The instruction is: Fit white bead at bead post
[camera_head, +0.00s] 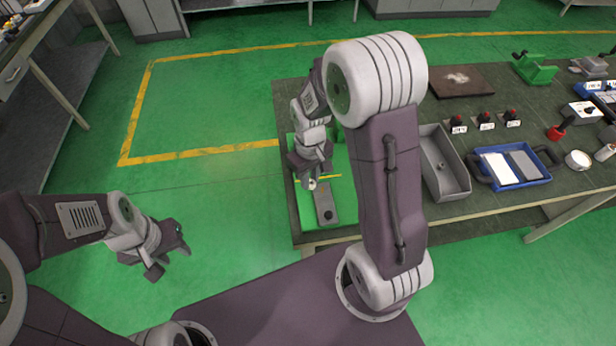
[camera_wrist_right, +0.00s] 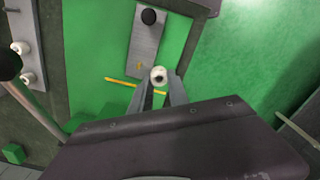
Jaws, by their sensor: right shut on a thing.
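The white bead (camera_wrist_right: 158,75) is held at the fingertips of my right gripper (camera_wrist_right: 160,88), its hole facing the wrist camera. The grey plate (camera_wrist_right: 148,40) carries a black round knob (camera_wrist_right: 149,16) and a small brass-coloured pin (camera_wrist_right: 139,65), perhaps the bead post. The bead appears just beside the pin; the height between them cannot be told. My left gripper (camera_head: 172,259) is open and empty over the floor, away from the table.
A yellow rod (camera_wrist_right: 120,82) lies across the mat by the fingers. Another grey plate with white round parts (camera_wrist_right: 28,78) is at the left in the wrist view. A grey bin (camera_head: 443,165) and blue tray (camera_head: 513,168) stand to the right on the table.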

